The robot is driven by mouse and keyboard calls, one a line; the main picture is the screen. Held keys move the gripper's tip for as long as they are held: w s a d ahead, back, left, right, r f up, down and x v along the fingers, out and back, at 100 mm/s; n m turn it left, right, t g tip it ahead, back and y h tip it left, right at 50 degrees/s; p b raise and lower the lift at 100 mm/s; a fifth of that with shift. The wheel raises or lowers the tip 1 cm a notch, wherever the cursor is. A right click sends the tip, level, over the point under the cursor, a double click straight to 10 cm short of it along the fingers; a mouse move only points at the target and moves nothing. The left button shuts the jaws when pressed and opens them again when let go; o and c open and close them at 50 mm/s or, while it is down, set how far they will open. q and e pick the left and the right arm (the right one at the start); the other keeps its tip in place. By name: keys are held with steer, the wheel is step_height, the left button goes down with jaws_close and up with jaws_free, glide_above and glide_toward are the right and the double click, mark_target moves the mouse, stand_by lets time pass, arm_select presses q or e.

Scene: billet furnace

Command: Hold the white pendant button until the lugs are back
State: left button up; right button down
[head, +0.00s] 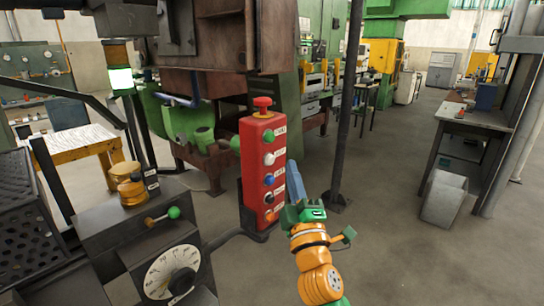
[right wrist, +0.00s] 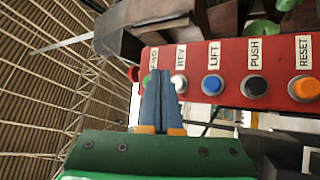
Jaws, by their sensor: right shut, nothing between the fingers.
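The red pendant box (head: 262,170) stands upright with a column of coloured buttons and a red mushroom knob on top. The white button (head: 269,159) is second from the top, below a green one. In the right wrist view the white button (right wrist: 181,84) sits under the label REV, its left side partly covered by my fingers. My right gripper (head: 291,165) is just right of the box in the head view. Its blue fingers (right wrist: 160,72) are shut and empty, their tips over the green and white buttons; contact cannot be told. My left gripper is out of view. I cannot identify the lugs.
Blue (right wrist: 212,85), black (right wrist: 254,87) and orange (right wrist: 304,88) buttons sit close by on the box. A black console with a dial (head: 172,272) stands at the left. A dark post (head: 348,100) rises behind my right gripper.

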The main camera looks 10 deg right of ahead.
steer(key=shift+s+d+p, duration=0.4)
steer(key=shift+s+d, duration=0.45)
steer(key=shift+s, duration=0.3)
